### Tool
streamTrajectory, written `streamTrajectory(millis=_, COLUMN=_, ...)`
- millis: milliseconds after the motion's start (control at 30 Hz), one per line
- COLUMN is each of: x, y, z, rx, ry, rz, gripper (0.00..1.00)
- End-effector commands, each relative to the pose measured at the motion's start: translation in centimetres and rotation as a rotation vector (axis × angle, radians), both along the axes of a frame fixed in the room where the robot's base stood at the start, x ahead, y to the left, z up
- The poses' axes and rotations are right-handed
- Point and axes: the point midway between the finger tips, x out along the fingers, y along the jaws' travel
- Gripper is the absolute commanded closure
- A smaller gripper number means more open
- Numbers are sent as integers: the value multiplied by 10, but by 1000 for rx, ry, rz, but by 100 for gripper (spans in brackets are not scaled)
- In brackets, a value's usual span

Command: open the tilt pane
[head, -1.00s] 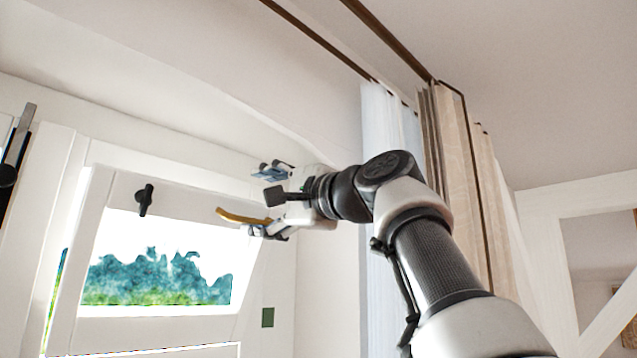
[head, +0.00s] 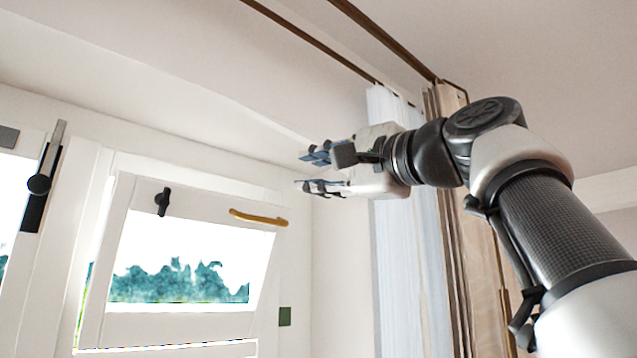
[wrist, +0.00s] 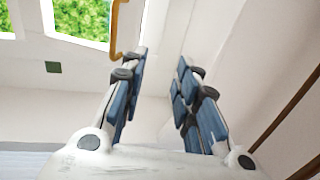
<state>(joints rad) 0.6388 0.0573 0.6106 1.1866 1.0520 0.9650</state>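The tilt pane (head: 118,240) is a white framed window at the lower left of the head view, tilted out of its frame with a gap along its left and lower edges. A yellow-orange handle (head: 258,217) runs along its top rail at the right, and it also shows in the wrist view (wrist: 116,30). A black catch (head: 163,201) sits on the top rail further left. My gripper (head: 304,171) is open and empty, right of the handle and a little above it in the head view, not touching it.
White and beige curtains (head: 398,260) hang from rails right of my gripper. A black lever fitting (head: 40,184) is on the window at the far left. A small dark green square (head: 285,316) is on the wall right of the pane.

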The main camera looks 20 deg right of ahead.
Motion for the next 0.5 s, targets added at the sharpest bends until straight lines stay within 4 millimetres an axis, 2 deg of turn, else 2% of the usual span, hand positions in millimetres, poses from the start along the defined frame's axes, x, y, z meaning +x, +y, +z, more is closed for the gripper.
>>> streamTrajectory(millis=500, x=-36, y=-11, z=-5, rx=-1, ry=-1, rz=-2, gripper=71)
